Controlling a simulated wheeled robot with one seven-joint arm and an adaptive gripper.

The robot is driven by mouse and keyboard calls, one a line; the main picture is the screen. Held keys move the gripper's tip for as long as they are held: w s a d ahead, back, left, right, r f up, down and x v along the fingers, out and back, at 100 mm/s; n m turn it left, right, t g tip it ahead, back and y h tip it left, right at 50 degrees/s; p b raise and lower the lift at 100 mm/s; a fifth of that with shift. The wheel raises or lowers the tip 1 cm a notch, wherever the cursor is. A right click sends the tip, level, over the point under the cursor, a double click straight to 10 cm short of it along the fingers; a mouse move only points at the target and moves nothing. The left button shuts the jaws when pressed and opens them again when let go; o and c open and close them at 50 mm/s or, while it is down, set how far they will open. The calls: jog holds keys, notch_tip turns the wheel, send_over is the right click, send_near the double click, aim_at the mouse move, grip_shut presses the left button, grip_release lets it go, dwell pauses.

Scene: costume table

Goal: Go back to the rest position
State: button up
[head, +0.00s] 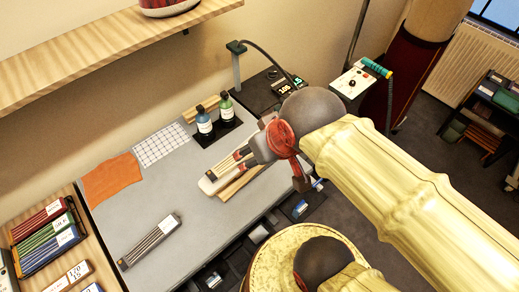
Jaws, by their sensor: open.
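My gripper (238,158) is at the end of my yellow arm, above the right part of the grey table (190,205). It points left and down in the head view. Its fingers are small in the picture, apart, and I see nothing held between them. Pale and wooden pieces (232,186) lie below and beside it, partly covered by the gripper, so I cannot tell whether it touches them. My wrist and forearm hide part of the table's right end.
Blue (204,122) and green (226,106) bottles stand in a dark holder behind the gripper. An orange cloth (112,178), a checked sheet (161,145) and a grey bundle (150,241) lie left. A control box (354,84) stands right. A wooden shelf (90,42) overhangs the back left.

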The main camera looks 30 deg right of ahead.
notch_tip(320, 180, down, 10)
jog(key=b, duration=1)
dwell(0.6)
